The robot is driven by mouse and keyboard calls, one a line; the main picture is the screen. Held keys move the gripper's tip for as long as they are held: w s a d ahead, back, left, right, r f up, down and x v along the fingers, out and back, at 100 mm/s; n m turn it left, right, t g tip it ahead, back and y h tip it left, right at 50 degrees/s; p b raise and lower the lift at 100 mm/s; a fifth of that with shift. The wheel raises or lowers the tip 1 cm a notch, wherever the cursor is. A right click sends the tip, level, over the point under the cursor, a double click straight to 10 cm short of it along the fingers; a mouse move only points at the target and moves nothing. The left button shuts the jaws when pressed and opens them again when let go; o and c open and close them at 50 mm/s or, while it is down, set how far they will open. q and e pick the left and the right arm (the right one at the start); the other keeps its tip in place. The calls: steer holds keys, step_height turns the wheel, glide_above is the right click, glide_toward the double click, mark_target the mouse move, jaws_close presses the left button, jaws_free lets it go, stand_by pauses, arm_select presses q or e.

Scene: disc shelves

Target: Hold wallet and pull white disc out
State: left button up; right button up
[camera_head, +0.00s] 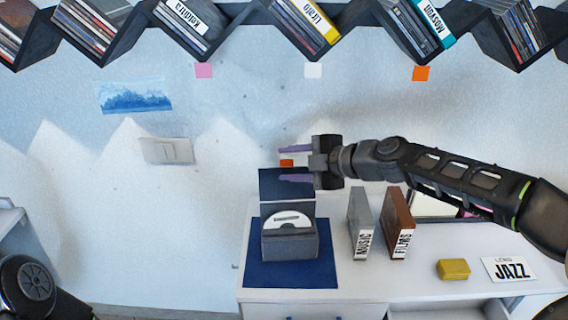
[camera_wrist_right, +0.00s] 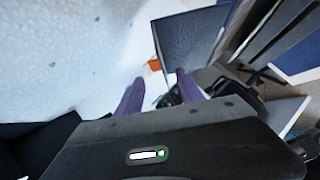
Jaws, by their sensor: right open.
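The dark grey wallet (camera_head: 290,246) stands open on a blue mat (camera_head: 262,276) on the white cabinet top. Its dark blue upright flap (camera_head: 287,184) rises behind. The white disc (camera_head: 289,222) sits partly in the wallet, its upper half showing. My right gripper (camera_head: 288,164) is open and empty above the flap, its purple fingers pointing left. Its fingers also show in the right wrist view (camera_wrist_right: 160,82), with a dark panel (camera_wrist_right: 190,42) beyond them. My left arm shows only at the bottom left corner; its gripper is out of frame.
The "MUSIC" case (camera_head: 360,225) and brown "FILMS" case (camera_head: 398,225) stand right of the wallet. A yellow block (camera_head: 453,269) and a "JAZZ" card (camera_head: 509,269) lie farther right. Zigzag disc shelves (camera_head: 235,20) hang above. A wall switch (camera_head: 167,151) is at left.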

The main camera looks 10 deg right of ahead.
steer(key=shift+x, duration=1)
jaws_close()
stand_by(1.0)
